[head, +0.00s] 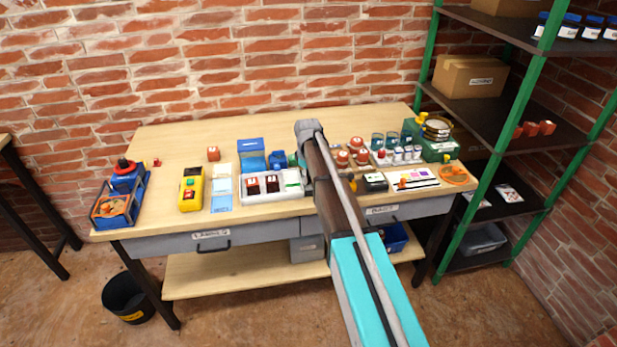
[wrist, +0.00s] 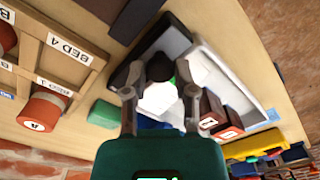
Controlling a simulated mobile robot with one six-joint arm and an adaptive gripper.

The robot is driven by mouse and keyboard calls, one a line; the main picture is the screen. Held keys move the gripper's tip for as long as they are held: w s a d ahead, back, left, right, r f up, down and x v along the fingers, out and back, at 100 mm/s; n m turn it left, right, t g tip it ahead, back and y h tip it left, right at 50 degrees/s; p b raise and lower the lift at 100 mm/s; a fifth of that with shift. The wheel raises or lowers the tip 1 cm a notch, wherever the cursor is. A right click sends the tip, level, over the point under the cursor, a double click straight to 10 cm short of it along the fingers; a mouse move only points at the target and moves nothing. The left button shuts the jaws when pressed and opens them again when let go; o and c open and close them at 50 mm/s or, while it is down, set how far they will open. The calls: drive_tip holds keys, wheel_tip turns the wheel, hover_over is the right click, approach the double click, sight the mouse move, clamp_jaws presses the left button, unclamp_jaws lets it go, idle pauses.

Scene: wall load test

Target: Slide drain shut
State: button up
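My gripper (wrist: 174,72) shows in the wrist view with its two fingers apart, over a black tray and the near end of a white tray (wrist: 232,82). A white piece (wrist: 158,98) and a small green spot show between the fingers; I cannot tell whether the fingers touch them. In the head view my arm hides most of the gripper and the middle of the workbench. The white tray (head: 258,196) there holds dark red-brown blocks and stands just left of my arm. I cannot pick out the drain or its slide for sure in either view.
A yellow control box (head: 191,190) and a blue crate (head: 118,208) stand on the left of the workbench (head: 190,140). Red-capped jars and a green case (head: 437,147) stand at the right. In the wrist view a wooden rack labelled BED 4 (wrist: 68,50) is close at left.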

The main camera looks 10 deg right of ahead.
clamp_jaws()
drive_tip(key=shift+w, duration=0.1)
drive_tip(key=shift+w, duration=2.15)
drive_tip(key=o, duration=0.7)
unclamp_jaws()
